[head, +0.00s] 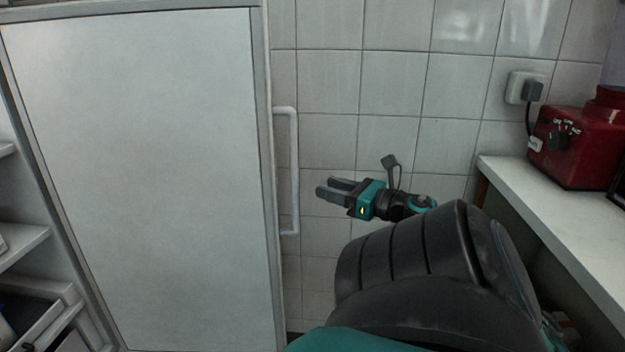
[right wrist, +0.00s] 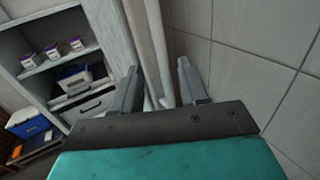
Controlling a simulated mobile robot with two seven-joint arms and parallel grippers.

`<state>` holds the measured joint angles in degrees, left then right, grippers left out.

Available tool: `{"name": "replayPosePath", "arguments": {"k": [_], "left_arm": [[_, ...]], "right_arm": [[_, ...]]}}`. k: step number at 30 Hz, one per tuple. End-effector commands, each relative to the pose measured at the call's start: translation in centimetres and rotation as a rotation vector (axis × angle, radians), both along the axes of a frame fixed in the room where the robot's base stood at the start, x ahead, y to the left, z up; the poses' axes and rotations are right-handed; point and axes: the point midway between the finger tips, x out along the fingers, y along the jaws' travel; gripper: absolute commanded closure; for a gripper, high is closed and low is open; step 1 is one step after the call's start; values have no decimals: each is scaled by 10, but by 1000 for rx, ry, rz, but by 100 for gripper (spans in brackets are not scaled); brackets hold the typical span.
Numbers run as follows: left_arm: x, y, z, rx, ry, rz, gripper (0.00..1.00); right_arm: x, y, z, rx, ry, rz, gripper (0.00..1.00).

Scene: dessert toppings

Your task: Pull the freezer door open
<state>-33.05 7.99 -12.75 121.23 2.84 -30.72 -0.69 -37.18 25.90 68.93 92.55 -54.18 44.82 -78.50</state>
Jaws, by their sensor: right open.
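My left gripper is not in view.
A white counter (head: 560,215) with a red appliance (head: 580,145) stands at the right. A tiled wall (head: 390,85) is behind the gripper.

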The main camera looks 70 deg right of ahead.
Motion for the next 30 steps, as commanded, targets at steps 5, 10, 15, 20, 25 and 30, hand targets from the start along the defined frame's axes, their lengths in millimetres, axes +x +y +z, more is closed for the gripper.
{"name": "replayPosePath", "arguments": {"k": [5,10,15,20,25,30], "left_arm": [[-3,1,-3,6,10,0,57],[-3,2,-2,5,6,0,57],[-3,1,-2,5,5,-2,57],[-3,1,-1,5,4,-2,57],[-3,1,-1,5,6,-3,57],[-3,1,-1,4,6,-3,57]], "right_arm": [[-19,4,0,1,0,1,57],[-23,5,0,-1,-1,2,57],[-22,5,0,0,-1,2,57],[-22,5,0,0,-1,1,57],[-22,5,0,1,-1,1,57],[-7,17,-11,112,-41,5,57]]}}
